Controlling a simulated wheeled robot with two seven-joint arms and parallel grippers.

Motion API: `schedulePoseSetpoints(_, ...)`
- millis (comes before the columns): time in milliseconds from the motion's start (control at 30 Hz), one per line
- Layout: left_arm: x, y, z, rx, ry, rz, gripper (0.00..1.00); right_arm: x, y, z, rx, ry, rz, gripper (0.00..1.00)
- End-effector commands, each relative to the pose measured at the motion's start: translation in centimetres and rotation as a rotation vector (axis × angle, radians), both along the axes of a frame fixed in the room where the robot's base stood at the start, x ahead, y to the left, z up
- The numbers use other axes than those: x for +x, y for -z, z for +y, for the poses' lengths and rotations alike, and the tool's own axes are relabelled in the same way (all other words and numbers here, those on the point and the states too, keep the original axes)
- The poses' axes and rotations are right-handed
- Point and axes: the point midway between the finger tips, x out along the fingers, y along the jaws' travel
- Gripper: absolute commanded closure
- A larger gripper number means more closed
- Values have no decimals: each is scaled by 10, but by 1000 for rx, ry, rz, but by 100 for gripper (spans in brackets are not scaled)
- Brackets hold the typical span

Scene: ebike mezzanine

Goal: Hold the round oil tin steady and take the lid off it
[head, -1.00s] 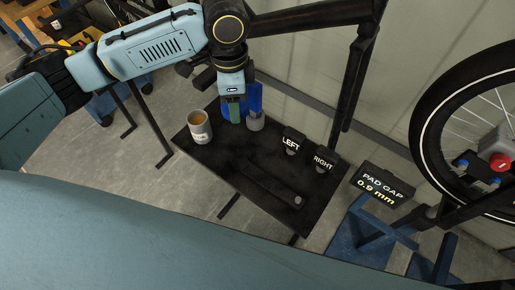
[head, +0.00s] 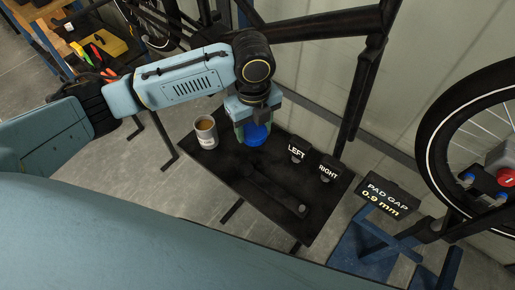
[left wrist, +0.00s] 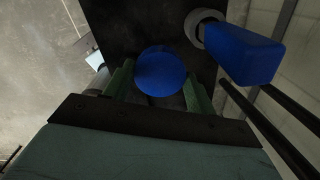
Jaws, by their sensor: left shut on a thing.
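The round oil tin (head: 256,136) is blue and shows just below my left gripper (head: 254,129) in the head view, over the dark table. In the left wrist view its round blue top (left wrist: 160,72) lies between the two green fingers of my left gripper (left wrist: 160,84), which is shut on it. I cannot tell lid from body, nor whether the tin touches the table, as the gripper hides much of it. My right gripper is not in view.
A tall blue block (left wrist: 245,55) with a round grey base (left wrist: 203,28) stands close beside the tin. A cup with brown contents (head: 206,133) stands left on the dark table (head: 240,180). LEFT (head: 297,151) and RIGHT (head: 328,170) labels stand right.

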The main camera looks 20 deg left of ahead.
Motion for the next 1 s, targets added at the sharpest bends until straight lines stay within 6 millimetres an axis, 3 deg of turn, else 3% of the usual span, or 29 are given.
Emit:
schedulePoseSetpoints(100, 0, 22, 0, 0, -3, 3, 71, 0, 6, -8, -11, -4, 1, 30)
schedulePoseSetpoints(267, 0, 36, 0, 0, -3, 1, 71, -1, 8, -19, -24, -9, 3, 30)
schedulePoseSetpoints(500, 0, 73, 1, 1, -4, 1, 71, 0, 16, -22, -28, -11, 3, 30)
schedulePoseSetpoints(900, 0, 78, 0, 0, -3, 0, 71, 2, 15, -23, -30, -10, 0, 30)
schedulePoseSetpoints(933, 0, 78, 0, -1, -3, -1, 41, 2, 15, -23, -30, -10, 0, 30)
schedulePoseSetpoints(1000, 0, 78, 0, -1, -3, -1, 32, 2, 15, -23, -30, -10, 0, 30)
